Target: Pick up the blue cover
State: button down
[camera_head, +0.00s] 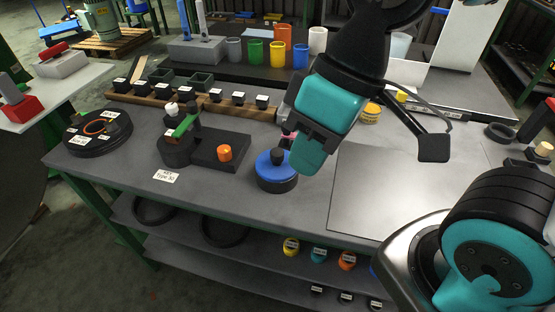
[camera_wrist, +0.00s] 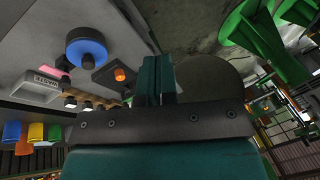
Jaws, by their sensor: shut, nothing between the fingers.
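The blue cover (camera_head: 263,166) is a round blue disc with a dark knob, on top of a dark round base (camera_head: 277,184) on the grey table. In the wrist view the blue cover (camera_wrist: 87,54) shows at the upper left with its dark knob. My gripper (camera_head: 303,158) is just right of the cover in the head view, with teal fingers, apart from the knob as far as I can tell. In the wrist view my gripper (camera_wrist: 156,72) has its fingers together with nothing between them, and the cover lies off to their left.
A dark fixture with a green lever (camera_head: 183,126) and an orange knob (camera_head: 224,153) stands left of the cover. A wooden rack (camera_head: 190,102) of small dark parts and several coloured cups stand behind. A bare grey plate (camera_head: 400,195) lies to the right.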

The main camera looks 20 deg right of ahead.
aim_at(272, 165)
jog(key=k, duration=0.5)
jog(key=u, duration=1.75)
jog(key=i, duration=1.55)
jog(key=z, duration=3.05)
